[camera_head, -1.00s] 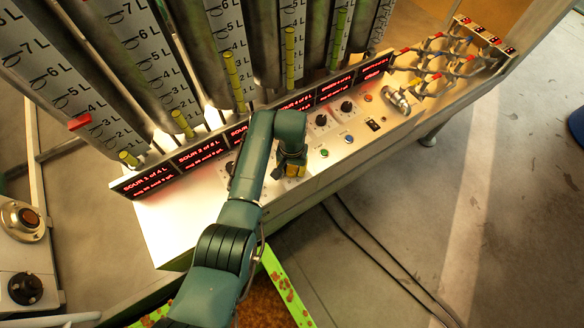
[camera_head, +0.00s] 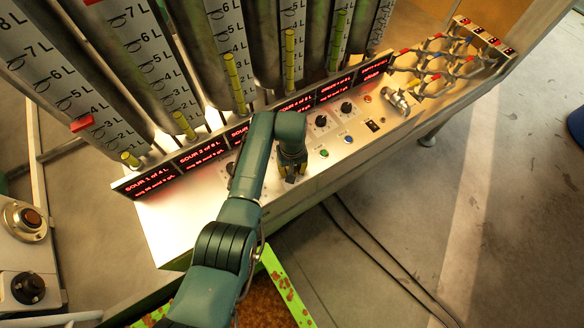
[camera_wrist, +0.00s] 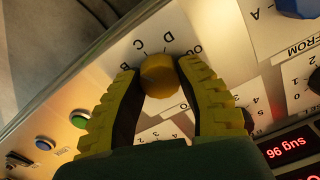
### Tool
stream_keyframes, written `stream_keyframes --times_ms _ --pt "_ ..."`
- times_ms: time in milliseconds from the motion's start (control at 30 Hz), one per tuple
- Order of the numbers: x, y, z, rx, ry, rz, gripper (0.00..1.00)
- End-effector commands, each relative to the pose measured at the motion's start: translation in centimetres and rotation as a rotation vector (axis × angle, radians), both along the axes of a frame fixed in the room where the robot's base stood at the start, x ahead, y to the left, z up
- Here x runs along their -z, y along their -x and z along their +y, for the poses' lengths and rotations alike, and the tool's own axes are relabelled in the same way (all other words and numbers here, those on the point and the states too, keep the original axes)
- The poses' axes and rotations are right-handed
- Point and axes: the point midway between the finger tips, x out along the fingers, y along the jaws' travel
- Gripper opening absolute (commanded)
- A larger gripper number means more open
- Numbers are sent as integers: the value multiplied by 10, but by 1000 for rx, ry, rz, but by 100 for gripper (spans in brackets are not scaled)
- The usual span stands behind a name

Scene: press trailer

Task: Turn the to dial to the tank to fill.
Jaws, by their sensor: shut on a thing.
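A yellow dial (camera_wrist: 158,75) sits between my gripper's (camera_wrist: 160,80) two yellow, black-lined fingers in the wrist view. The fingers are shut on it, one on each side.
A blue dial (camera_wrist: 298,6) is near the FROM label at the top right in the wrist view. A black dial (camera_wrist: 315,80) is on the right edge. Green (camera_wrist: 80,118) and blue (camera_wrist: 45,143) buttons are lower left. Red-lettered displays (camera_head: 202,152) line the panel's back.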

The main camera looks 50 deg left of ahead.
Motion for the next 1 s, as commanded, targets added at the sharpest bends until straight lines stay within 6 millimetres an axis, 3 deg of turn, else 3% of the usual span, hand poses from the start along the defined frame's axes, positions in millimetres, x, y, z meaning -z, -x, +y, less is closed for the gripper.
stream_keyframes --times_ms 1000 --pt "5 2 -1 -930 0 5 0"
